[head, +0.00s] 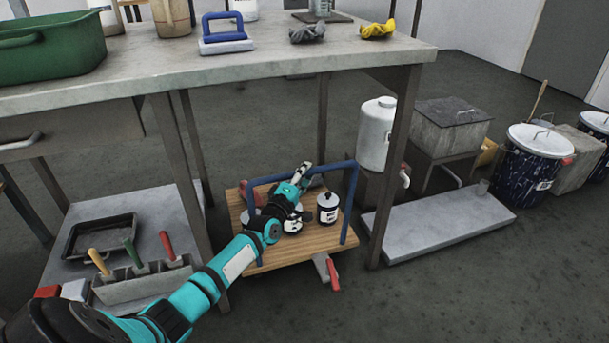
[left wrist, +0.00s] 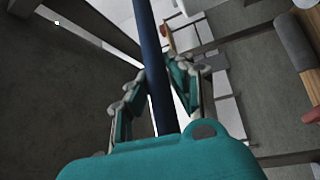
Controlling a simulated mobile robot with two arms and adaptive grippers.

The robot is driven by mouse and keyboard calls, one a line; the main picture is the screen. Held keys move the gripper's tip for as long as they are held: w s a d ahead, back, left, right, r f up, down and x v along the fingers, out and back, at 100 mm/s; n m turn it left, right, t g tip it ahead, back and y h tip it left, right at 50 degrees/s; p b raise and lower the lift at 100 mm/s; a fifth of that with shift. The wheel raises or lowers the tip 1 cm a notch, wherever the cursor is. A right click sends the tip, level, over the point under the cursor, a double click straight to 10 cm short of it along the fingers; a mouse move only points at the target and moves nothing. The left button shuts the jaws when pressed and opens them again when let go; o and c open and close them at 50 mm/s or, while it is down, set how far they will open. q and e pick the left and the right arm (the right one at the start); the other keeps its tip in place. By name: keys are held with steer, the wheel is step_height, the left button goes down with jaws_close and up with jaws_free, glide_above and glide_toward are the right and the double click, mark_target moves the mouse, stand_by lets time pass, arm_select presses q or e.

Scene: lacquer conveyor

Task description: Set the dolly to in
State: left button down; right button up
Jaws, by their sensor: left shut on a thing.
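The dolly (head: 320,252) is a low wooden platform with a blue tubular handle (head: 352,190). It stands on the floor beneath the right end of the workbench, between the bench legs. My left gripper (head: 302,174) is shut on the top bar of the handle. In the left wrist view the blue bar (left wrist: 150,40) runs between the fingers of my left gripper (left wrist: 160,88). White tins with dark lids stand on the dolly, one (head: 328,208) in clear sight and others partly hidden by my arm. My right gripper is in neither view.
The workbench (head: 330,60) spans above the dolly. A lower shelf (head: 155,210) with a tray and a tool caddy (head: 145,283) lies to the left. A red-handled pedal or lever (head: 333,275) sits at the dolly's front. A grey slab (head: 440,222) lies right; open floor is in front.

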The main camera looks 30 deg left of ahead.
arm_select(q)
steer(key=shift+w+a+r, duration=0.1)
steer(key=shift+a+r, duration=0.15)
steer(key=shift+r, duration=0.15)
steer(key=c, duration=1.6)
jaws_free()
steer(key=o, duration=0.4)
steer(key=shift+w+f, duration=0.1)
steer(key=shift+f, duration=0.1)
steer(key=shift+o, duration=0.2)
steer(key=shift+f, duration=0.1)
steer(key=shift+d, duration=0.1)
steer(key=s+d+f, duration=0.1)
steer(key=s, duration=1.1)
steer(key=shift+d+f, duration=0.15)
steer(key=shift+f, duration=0.15)
steer(key=shift+w, duration=0.1)
